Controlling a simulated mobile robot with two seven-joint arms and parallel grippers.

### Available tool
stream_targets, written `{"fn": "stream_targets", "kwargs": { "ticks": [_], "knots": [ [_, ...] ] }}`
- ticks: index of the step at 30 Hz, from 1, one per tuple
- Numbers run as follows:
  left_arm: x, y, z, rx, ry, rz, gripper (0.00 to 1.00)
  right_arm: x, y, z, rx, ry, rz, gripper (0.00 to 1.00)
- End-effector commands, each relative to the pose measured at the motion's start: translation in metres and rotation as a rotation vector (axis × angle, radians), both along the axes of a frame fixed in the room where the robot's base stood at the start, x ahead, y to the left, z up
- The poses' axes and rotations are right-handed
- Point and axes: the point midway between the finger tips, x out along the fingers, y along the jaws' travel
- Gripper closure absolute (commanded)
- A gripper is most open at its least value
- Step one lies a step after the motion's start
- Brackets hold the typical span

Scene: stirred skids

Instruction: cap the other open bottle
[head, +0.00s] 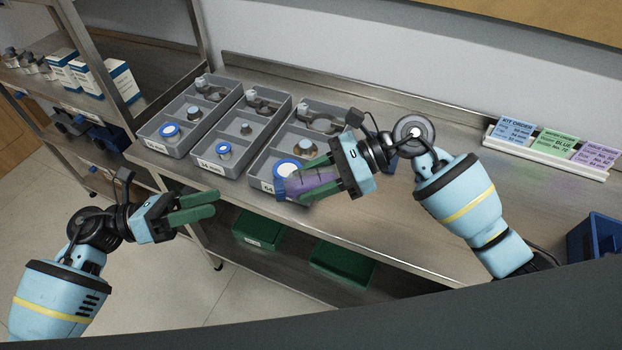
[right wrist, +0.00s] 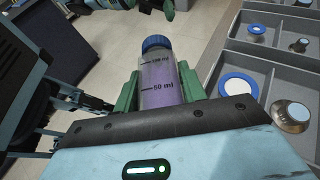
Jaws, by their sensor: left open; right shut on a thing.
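My right gripper (head: 325,178) is shut on a clear bottle (head: 312,184) of purple liquid and holds it tilted over the front of the right-hand grey tray (head: 262,160). In the right wrist view the bottle (right wrist: 163,85) has volume marks and a blue cap (right wrist: 157,43) on its neck; how tight it sits I cannot tell. My left gripper (head: 205,207) is open and empty, left of the bottle and in front of the bench. A blue-rimmed white disc (right wrist: 238,86) and a silver-topped piece (right wrist: 291,113) lie in the tray beside the bottle. No open bottle is clearly visible.
Two similar divided trays stand to the left, the middle (head: 197,153) and left one (head: 153,138), holding blue rings and metal parts. Order cards (head: 555,142) stand at the back right. Green bins (head: 342,262) sit below. The bench right of the trays is mostly clear.

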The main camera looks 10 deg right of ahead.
Motion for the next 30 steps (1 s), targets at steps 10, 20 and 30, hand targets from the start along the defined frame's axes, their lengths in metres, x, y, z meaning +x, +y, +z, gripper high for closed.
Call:
{"fn": "stream_targets", "kwargs": {
  "ticks": [10,20,30],
  "knots": [
    [-0.008,0.003,-0.039,-0.487,0.638,0.336,0.39,0.0,0.0,0.0,0.001,-0.001,0.0,1.0],
    [-0.051,0.044,-0.143,-0.994,1.4,0.731,0.39,0.0,0.0,0.0,0.001,-0.001,0.0,1.0],
    [-0.174,0.065,-0.258,-1.463,2.092,1.149,0.39,0.0,0.0,0.001,0.001,-0.001,0.0,1.0]
  ]
}}
